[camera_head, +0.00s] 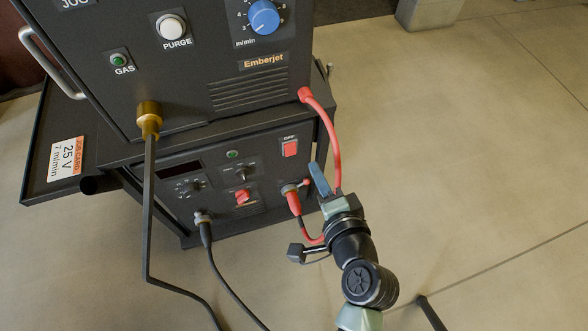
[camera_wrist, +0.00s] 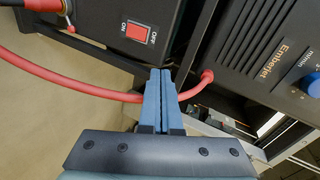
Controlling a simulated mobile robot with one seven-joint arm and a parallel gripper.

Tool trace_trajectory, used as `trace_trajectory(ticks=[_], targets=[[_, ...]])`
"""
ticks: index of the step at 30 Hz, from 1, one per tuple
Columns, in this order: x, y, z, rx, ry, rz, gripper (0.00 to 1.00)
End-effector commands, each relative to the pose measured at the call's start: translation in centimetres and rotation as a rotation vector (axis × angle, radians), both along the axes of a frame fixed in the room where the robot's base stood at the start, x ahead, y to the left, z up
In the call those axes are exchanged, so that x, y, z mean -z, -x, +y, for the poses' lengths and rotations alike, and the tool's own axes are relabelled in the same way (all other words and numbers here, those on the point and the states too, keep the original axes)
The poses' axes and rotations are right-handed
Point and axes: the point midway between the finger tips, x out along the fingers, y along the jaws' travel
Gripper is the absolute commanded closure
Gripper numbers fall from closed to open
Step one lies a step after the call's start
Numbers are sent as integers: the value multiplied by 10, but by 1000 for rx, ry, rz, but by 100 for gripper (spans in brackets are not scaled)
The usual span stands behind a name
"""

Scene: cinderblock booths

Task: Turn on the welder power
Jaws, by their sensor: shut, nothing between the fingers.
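The welder power unit (camera_head: 185,170) is the dark lower box on the cart. Its red power switch (camera_head: 290,149) is at the panel's upper right, with OFF printed above it. In the wrist view the switch (camera_wrist: 138,33) lies between ON and OFF labels; which side is pressed in I cannot tell. The panel's display (camera_head: 180,167) looks dark. My gripper (camera_head: 317,172) is to the right of and below the switch, apart from it. In the wrist view its blue fingers (camera_wrist: 160,73) are together and empty, below and right of the switch.
The Emberjet wire feeder (camera_head: 200,60) stands above the power unit. A red cable (camera_head: 325,120) arcs down close beside my gripper, and a red plug (camera_head: 293,203) sticks out of the panel. A black cable (camera_head: 215,258) hangs left. Open floor (camera_head: 460,150) lies right.

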Motion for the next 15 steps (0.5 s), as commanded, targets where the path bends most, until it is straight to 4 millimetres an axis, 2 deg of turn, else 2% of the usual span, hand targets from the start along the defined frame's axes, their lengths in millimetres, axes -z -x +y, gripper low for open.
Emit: trace_trajectory(ticks=[1, 3, 6, 9, 15], targets=[[31, 10, -1, 10, -41, 35, 100], [50, 19, 0, 19, -87, 67, 100], [67, 28, 0, 28, -129, 97, 100], [73, 32, 0, 33, -149, 109, 100], [73, 32, 1, 33, -153, 112, 100]])
